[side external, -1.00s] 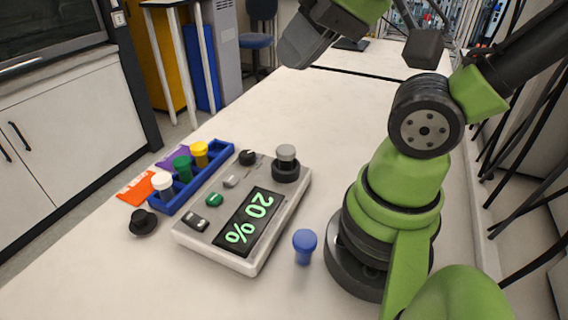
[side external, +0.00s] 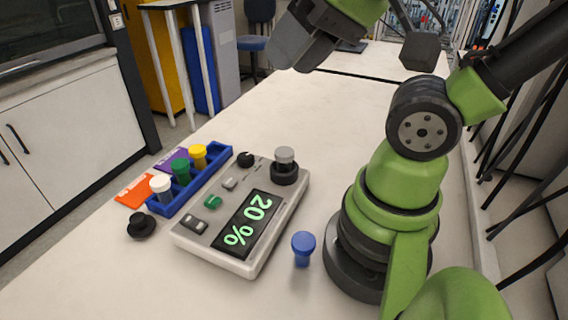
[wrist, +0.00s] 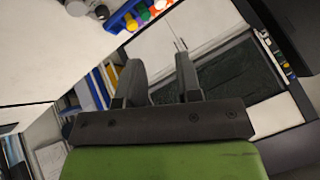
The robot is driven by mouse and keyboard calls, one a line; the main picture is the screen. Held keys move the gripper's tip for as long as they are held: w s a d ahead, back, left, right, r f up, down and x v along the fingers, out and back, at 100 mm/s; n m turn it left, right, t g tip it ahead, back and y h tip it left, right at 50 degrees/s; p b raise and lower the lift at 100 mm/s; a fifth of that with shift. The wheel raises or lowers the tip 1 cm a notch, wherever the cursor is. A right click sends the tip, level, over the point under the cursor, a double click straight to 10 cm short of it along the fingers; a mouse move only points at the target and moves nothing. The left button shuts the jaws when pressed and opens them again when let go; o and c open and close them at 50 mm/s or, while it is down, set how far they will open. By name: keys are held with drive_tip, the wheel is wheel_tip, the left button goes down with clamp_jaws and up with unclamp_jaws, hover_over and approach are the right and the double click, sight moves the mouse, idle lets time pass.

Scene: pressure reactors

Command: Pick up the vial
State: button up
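Several capped vials are in the side view. A blue vial (side external: 303,249) stands alone on the table between the stirrer device and my base. White (side external: 161,187), green (side external: 181,171) and yellow (side external: 199,156) vials stand in a blue rack (side external: 222,157). A grey-capped vial (side external: 285,158) sits in a black holder on the device. My gripper (side external: 283,58) is high above the table, apart from all vials. In the wrist view its two fingers (wrist: 158,70) are spread with nothing between them. The rack also shows at the top of that view (wrist: 115,22).
The grey device (side external: 190,240) reads 20 % and has buttons and a knob. A black round knob-like object (side external: 141,224) lies left of it. Orange (side external: 135,192) and purple (side external: 171,158) labels lie beside the rack. The table behind the device is clear.

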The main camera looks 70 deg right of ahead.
drive_tip(key=o, duration=0.6)
drive_tip(key=m+g+h, duration=0.3)
drive_tip(key=m+g, duration=0.5)
drive_tip(key=m, duration=1.8)
approach(284, 151)
drive_tip(key=shift+w+d, duration=0.1)
drive_tip(key=shift+w, duration=0.05)
drive_tip(key=shift+d+f+m+g, duration=0.15)
drive_tip(key=shift+f+m+g, duration=0.2)
drive_tip(key=shift+m, duration=0.25)
drive_tip(key=f, duration=0.4)
drive_tip(key=shift+s+d+f, duration=0.15)
drive_tip(key=shift+s, duration=0.15)
drive_tip(key=shift+s+f, duration=0.1)
drive_tip(key=shift+f, duration=1.3)
drive_tip(key=shift+s+f, duration=0.15)
drive_tip(key=shift+f, duration=1.25)
